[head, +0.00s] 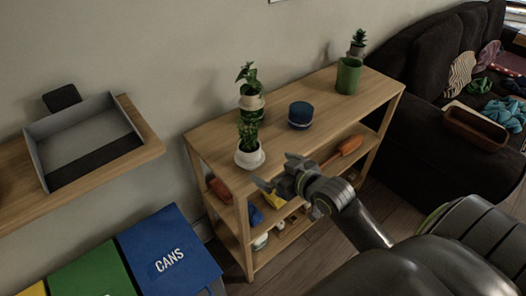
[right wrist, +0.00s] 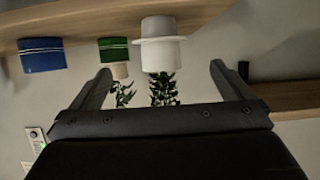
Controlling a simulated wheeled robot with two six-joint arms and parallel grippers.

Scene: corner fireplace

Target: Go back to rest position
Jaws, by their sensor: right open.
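My right gripper (head: 280,181) is in front of the wooden shelf unit (head: 196,142), near its top edge. In the right wrist view my right gripper (right wrist: 160,90) has its two fingers spread apart with nothing held between them. A white-potted plant (head: 249,158) stands on the shelf top, just left of and behind the gripper. In the right wrist view the white pot (right wrist: 162,50) appears upside down beyond the fingers. My left gripper is not in view.
A grey tray (head: 50,176) sits on a wall shelf at left. A blue CANS bin (head: 190,240) is below. A dark sofa (head: 418,75) is at right.

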